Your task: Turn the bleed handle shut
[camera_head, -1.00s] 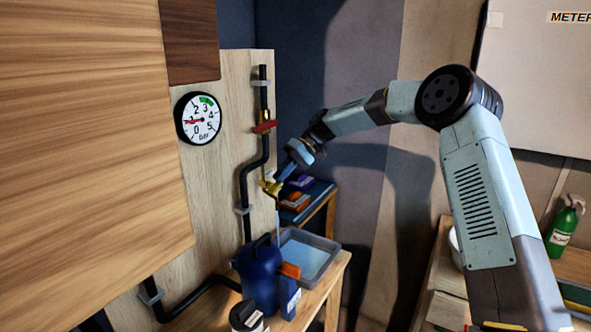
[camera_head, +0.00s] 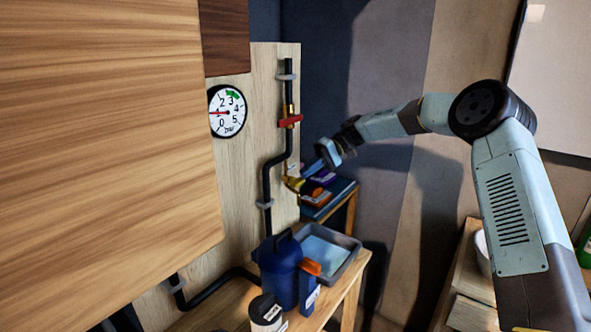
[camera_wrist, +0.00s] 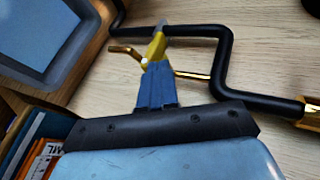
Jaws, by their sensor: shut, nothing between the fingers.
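The yellow bleed handle (camera_head: 292,184) sits on a small brass tap low on the black pipe. In the wrist view the handle (camera_wrist: 156,48) lies crosswise to the brass tap (camera_wrist: 192,75), whose bent spout (camera_wrist: 122,49) points left. My gripper (camera_head: 312,170) is shut and empty. In the wrist view its blue fingers (camera_wrist: 157,85) reach up to the handle and overlap it. I cannot tell whether they touch. The fingers hide part of the tap. The round gauge (camera_head: 228,112) has its red needle pointing left, near 1.
A red handle (camera_head: 290,121) is higher on the pipe (camera_head: 267,190). A grey tub (camera_head: 352,262) with pale blue content stands on the wooden bench below. A blue jug (camera_head: 280,275) and a white-labelled container (camera_head: 266,315) stand nearby. A wooden panel (camera_head: 100,130) fills the left.

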